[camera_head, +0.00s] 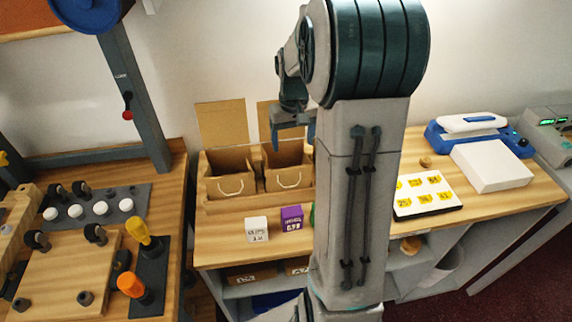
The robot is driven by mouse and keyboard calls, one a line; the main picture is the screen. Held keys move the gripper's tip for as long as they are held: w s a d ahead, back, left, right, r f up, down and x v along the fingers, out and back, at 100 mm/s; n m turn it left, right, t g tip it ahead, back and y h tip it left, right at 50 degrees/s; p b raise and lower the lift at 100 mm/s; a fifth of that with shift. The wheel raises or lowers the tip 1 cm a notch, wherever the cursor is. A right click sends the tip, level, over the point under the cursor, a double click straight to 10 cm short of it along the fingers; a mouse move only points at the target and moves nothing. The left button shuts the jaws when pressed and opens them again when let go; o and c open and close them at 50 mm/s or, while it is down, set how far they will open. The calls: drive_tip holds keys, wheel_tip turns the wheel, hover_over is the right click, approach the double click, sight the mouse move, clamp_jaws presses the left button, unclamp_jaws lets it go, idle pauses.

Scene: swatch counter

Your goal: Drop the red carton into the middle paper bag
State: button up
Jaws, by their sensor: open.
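Two open brown paper bags show in the head view, a left one (231,187) and one to its right (284,180), in a wooden holder on the counter. My arm hides whatever stands further right, so I cannot tell whether a third bag is there. My gripper (292,137) is open, with blue fingers pointing down over the second visible bag. No carton shows between the fingers. The red carton is not in view; the bags' insides are dark and partly hidden.
A white carton (257,229), a purple carton (291,218) and a sliver of a green carton (312,213) stand before the holder. A board with yellow cards (427,194) and a blue-and-white device (470,133) are right. A separate workbench (172,200) stands left.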

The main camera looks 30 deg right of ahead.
wheel_tip(320, 180, up, 11)
drive_tip(key=shift+r+b, duration=0.15)
drive_tip(key=shift+b, duration=0.2)
drive_tip(key=shift+a, duration=0.1)
